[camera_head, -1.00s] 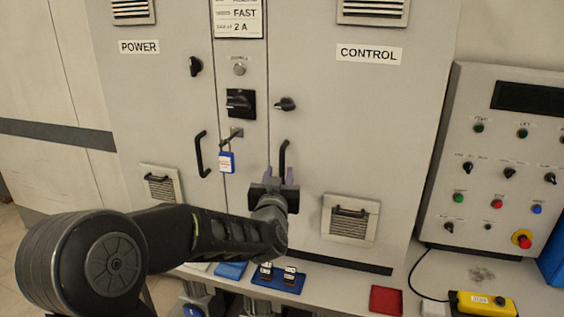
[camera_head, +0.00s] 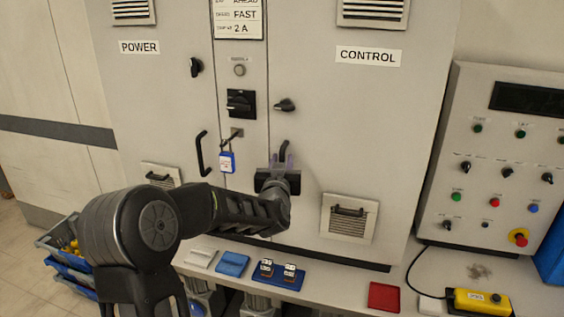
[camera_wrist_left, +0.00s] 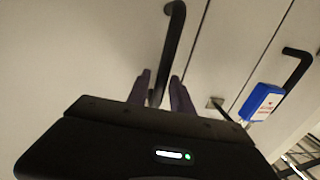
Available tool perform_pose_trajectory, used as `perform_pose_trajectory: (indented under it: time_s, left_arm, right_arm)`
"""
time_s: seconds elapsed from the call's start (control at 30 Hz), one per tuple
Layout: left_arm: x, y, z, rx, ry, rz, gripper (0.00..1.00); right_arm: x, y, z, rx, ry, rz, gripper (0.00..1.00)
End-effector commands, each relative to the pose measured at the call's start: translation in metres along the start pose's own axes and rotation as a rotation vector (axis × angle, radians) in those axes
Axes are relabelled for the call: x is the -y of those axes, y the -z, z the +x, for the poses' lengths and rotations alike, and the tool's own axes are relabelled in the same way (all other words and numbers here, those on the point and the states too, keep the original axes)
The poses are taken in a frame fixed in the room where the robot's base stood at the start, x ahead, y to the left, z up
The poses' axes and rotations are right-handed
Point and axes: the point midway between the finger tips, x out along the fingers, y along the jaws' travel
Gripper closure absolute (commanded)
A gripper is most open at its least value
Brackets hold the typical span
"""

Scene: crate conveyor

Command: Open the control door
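The control door (camera_head: 350,140), labelled CONTROL, looks shut in the head view. Its black handle (camera_head: 287,150) is a vertical bar, its lower part hidden behind my left gripper (camera_head: 281,163). In the left wrist view the handle (camera_wrist_left: 173,45) runs down between the two fingers of my left gripper (camera_wrist_left: 160,88). The fingers stand on either side of the bar with small gaps, so the gripper looks open around its lower part. A black knob (camera_head: 285,105) on the control door sits above the handle. My right gripper is not in view.
The power door's handle (camera_head: 202,153) and a blue padlock tag (camera_head: 227,162) are left of my gripper. A ledge below carries a blue tray (camera_head: 292,283), a red tray (camera_head: 384,297) and a yellow pendant (camera_head: 482,302). A control panel (camera_head: 490,160) stands at right.

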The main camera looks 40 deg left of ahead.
Motion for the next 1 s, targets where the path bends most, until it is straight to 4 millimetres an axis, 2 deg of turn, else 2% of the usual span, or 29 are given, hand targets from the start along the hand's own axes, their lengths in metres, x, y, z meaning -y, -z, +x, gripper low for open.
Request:
perform_pose_trajectory:
  time_s: [0.07, 0.3, 1.0]
  left_arm:
    - [0.0, 0.0001, -0.0001, 0.0, 0.0, 0.0, 0.8]
    - [-0.0001, 0.0001, -0.0002, 0.0, 0.0, 0.0, 1.0]
    - [-0.0001, 0.0, -0.0002, 0.0, 0.0, 0.0, 1.0]
  right_arm:
    - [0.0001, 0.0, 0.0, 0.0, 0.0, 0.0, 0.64]
    - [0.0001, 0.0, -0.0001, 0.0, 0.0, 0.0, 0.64]
    - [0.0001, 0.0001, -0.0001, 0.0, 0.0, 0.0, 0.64]
